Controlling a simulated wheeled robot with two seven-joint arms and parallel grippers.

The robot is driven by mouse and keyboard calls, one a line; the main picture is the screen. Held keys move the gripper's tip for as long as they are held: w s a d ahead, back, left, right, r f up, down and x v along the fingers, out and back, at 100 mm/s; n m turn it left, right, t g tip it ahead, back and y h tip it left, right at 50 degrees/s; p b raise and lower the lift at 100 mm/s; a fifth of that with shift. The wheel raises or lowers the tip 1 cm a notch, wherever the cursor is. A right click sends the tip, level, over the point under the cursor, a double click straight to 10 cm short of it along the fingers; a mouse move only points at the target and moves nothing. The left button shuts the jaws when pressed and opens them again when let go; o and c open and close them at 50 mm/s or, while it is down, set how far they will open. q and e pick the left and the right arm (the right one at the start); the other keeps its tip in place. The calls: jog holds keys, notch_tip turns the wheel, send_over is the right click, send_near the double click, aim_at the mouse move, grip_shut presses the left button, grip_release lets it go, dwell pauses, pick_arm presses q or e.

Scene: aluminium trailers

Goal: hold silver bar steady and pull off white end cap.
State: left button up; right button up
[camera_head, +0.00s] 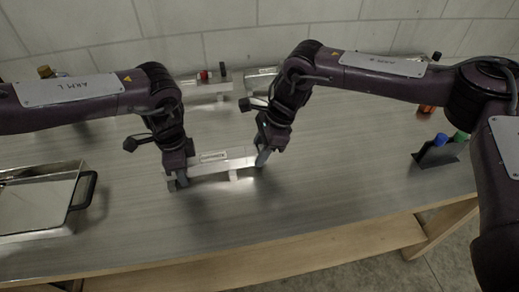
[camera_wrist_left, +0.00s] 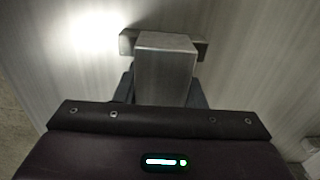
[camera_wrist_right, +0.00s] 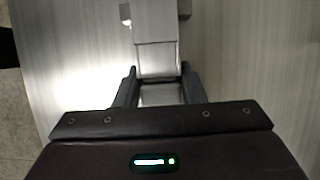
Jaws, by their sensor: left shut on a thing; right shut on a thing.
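The silver bar (camera_head: 222,162) lies across the table's middle on low supports, with a label on its side. My left gripper (camera_head: 178,181) is shut on its left end; the left wrist view shows the bar's end (camera_wrist_left: 165,72) between the fingers. My right gripper (camera_head: 262,158) is at its right end. In the right wrist view, a pale end piece, apparently the white end cap (camera_wrist_right: 158,62), sits between the fingers, in line with the bar (camera_wrist_right: 155,20). A seam shows where they meet; I cannot tell whether there is a gap. The head view mostly hides the cap.
A metal tray (camera_head: 84,208) with a black handle stands at the left. Fixtures (camera_head: 206,88) with a red knob stand at the back. A dark holder (camera_head: 437,153) with blue and green tops is at the right. The table front is clear.

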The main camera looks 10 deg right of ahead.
aim_at(275, 161)
jog(key=shift+d, duration=0.2)
pick_arm(q)
jog(key=shift+a, duration=0.2)
pick_arm(e)
jog(key=shift+d, duration=1.1)
pick_arm(q)
jog(key=shift+d, duration=0.1)
pick_arm(e)
jog(key=shift+d, duration=0.15)
jog(key=shift+d, duration=0.25)
pick_arm(q)
jog(key=shift+d, duration=0.1)
pick_arm(e)
jog(key=shift+d, duration=0.55)
jog(key=shift+r, duration=0.1)
jog(key=shift+r, duration=4.45)
